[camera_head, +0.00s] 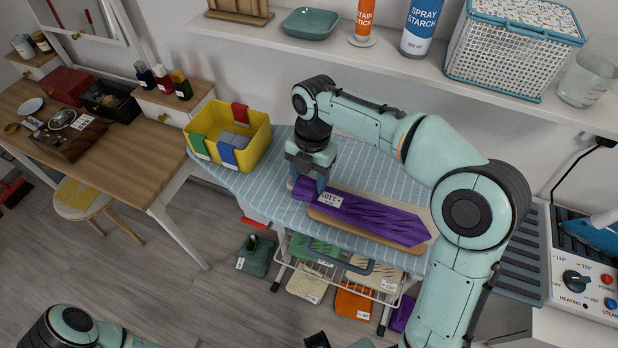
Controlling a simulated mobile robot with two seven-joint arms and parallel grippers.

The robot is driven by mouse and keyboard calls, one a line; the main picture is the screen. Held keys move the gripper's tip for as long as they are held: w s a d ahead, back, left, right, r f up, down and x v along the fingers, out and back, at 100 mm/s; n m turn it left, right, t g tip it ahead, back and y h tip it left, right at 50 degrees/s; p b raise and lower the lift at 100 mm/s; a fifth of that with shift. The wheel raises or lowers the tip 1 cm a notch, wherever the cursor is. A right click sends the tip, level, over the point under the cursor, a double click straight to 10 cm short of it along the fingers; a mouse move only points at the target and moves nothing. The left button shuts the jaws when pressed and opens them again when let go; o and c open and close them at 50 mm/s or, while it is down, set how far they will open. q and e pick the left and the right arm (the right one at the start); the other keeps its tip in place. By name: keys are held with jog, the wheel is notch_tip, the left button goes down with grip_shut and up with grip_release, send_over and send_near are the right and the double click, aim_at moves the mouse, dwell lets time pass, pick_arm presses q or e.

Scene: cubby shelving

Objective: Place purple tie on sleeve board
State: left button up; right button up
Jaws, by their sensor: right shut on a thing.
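The purple tie (385,221) is striped and bears a white tag. It lies lengthwise along the sleeve board (414,247), a narrow padded board with a wooden edge on the blue striped ironing board. The tie covers much of its top. My right gripper (308,187) points down at the tie's left end and is shut on it, at the left end of the sleeve board. Whether that end touches the board is hidden by the fingers. Part of my left arm shows at the bottom left; its gripper is out of view.
A yellow bin (262,137) with folded cloths stands on the ironing board (390,178), left of my right gripper. A shelf (385,62) with a spray starch can (421,28) and a basket (508,50) overhangs behind. A steam station (585,270) stands at right. Folded cloths lie on a rack below.

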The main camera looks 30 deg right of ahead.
jog(key=shift+f, duration=0.15)
jog(key=o, duration=1.1)
jog(key=shift+c, duration=0.2)
pick_arm(q)
jog(key=w+r+p, duration=0.2)
jog(key=r+p, duration=0.1)
jog(key=shift+w+r, duration=0.15)
jog(key=shift+r, duration=0.15)
pick_arm(e)
notch_tip(320, 180, up, 12)
jog(key=d, duration=0.1)
jog(key=shift+w, duration=0.45)
